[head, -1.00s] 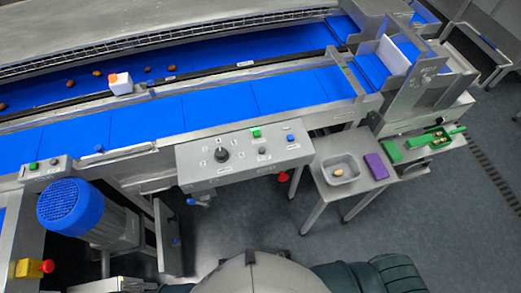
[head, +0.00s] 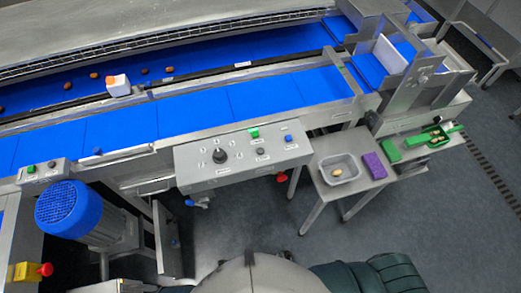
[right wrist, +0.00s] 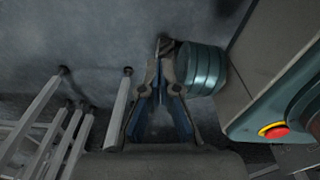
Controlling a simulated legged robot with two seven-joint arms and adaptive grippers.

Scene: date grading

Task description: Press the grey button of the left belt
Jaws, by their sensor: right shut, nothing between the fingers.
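In the head view, a small panel (head: 44,176) at the left edge, in front of the near blue belt (head: 190,116), carries a green button (head: 31,169) and a dark grey button (head: 52,163). A larger control box (head: 243,160) in the middle has a black knob (head: 220,155), a green button (head: 253,133), a grey button (head: 261,151) and a blue button (head: 288,138). No gripper shows in the head view. My right gripper (right wrist: 163,45) is shut and empty in the right wrist view, above the grey floor, away from the buttons. My left gripper is in neither view.
A blue motor (head: 75,209) stands below the small panel, with a red stop button (head: 45,269) nearby. A red knob (head: 281,178) sits under the control box. A side table holds a grey tub (head: 340,160) and a purple block (head: 374,166). The floor between is open.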

